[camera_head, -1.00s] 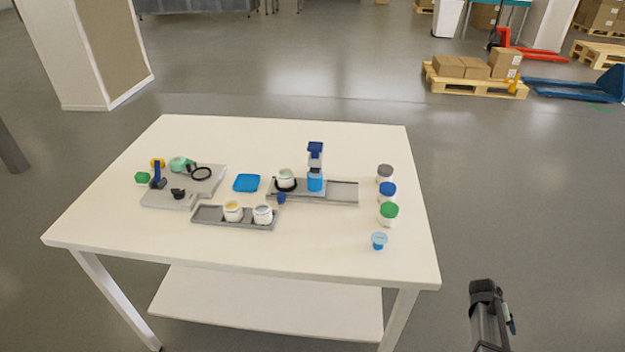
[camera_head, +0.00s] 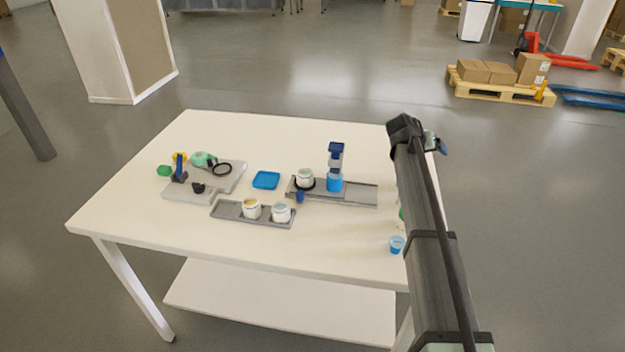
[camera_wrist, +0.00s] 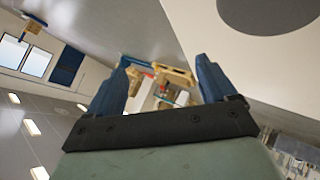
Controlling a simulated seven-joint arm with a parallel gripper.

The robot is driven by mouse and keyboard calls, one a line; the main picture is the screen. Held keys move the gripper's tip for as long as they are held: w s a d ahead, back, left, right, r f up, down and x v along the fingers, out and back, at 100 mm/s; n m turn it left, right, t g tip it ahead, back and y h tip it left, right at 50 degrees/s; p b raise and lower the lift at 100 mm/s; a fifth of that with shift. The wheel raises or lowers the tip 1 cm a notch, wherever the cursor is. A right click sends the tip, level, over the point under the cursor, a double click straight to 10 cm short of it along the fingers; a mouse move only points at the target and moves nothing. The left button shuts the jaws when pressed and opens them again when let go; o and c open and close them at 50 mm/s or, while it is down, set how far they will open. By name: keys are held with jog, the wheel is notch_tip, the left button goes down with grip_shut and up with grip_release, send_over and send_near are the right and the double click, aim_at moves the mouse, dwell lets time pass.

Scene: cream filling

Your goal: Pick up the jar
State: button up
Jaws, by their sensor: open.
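Two open white jars stand in a grey tray (camera_head: 237,219) at the table's front middle: a left jar (camera_head: 251,209) with yellowish contents and a right jar (camera_head: 281,212). A third open jar (camera_head: 305,178) stands on the rail station behind them. The lidded containers at the table's right side are almost wholly hidden behind my arm; only a sliver of green shows. My gripper (camera_wrist: 162,78) is open and empty in the wrist view, its two blue fingers apart. No jar is identifiable between them, only distant pallets.
A blue dispenser (camera_head: 335,170) stands on the grey rail (camera_head: 360,195). A blue square (camera_head: 266,180) lies left of it. A small blue cup (camera_head: 397,245) stands near the right front edge, close to my arm. A grey fixture (camera_head: 190,194) is at left. The front left table is clear.

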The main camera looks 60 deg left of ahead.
jog(key=s+a+r+m+g+y, duration=0.1)
jog(key=s+a+r+g+y, duration=0.15)
jog(key=s+a, duration=0.55)
jog(key=s+a+r+m+g+y, duration=0.1)
jog(key=s+a+r, duration=0.3)
jog(key=s+a, duration=0.35)
jog(key=s+a+r+g, duration=0.2)
jog(key=s+a, duration=0.1)
jog(key=s, duration=0.4)
jog(key=s+a+r+m+g, duration=0.1)
jog(key=s+a+r+g, duration=0.15)
jog(key=s, duration=0.55)
jog(key=s+a+r+g, duration=0.1)
jog(key=s+a+r, duration=0.1)
jog(key=s+a, duration=0.35)
jog(key=g+h, duration=0.1)
jog(key=h, duration=0.2)
send_over(305, 174)
notch_tip(305, 174, down, 4)
jog(key=shift+m, duration=0.3)
notch_tip(305, 174, down, 13)
jog(key=shift+r, duration=0.1)
jog(key=shift+c, duration=0.3)
jog(key=c, duration=1.1)
